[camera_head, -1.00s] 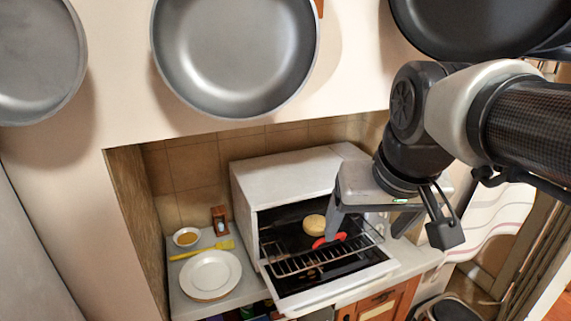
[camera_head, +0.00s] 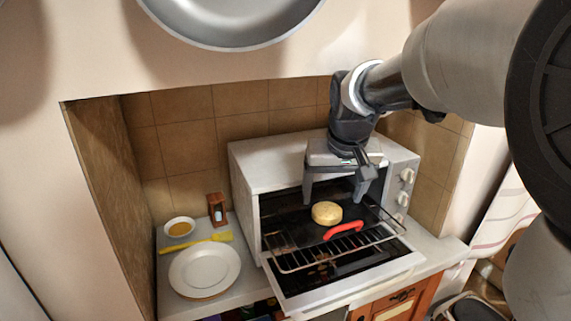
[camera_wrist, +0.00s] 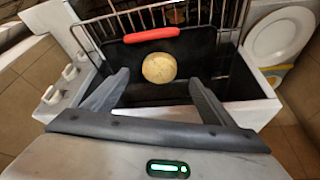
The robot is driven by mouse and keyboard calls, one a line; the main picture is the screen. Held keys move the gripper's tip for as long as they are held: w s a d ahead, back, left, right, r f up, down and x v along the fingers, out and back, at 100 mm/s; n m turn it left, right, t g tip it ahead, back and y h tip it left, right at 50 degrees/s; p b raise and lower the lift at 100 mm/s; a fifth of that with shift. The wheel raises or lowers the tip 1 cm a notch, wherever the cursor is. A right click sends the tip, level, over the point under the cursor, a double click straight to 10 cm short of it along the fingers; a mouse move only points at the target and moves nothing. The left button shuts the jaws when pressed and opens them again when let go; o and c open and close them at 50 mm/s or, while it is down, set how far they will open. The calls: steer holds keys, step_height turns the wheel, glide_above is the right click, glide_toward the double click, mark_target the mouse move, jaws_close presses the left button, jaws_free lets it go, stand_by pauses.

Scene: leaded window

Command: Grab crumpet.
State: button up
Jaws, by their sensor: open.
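The crumpet (camera_head: 326,212) is a round, golden piece lying on a dark tray (camera_head: 290,228) in the open toaster oven. The tray has a red handle (camera_head: 343,230) in front of the crumpet. My gripper (camera_head: 334,200) is open and empty at the oven's mouth, its fingers pointing down. In the head view the crumpet appears between and a little below the fingertips. In the wrist view the crumpet (camera_wrist: 159,68) lies beyond the two spread fingers, roughly centred between them, and nothing touches it.
The toaster oven (camera_head: 280,160) stands in a tiled niche with its door (camera_head: 350,284) folded down and its wire rack (camera_head: 300,262) pulled out. To its left are a white plate (camera_head: 204,268), a yellow spatula (camera_head: 196,243) and a small bowl (camera_head: 179,227).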

mark_target(328, 212)
steer(key=b+x, duration=0.1)
steer(key=x, duration=0.5)
steer(key=shift+w+f, duration=0.1)
steer(key=shift+f, duration=0.2)
steer(key=c, duration=1.2)
steer(key=shift+o, duration=0.2)
steer(key=shift+r, duration=0.15)
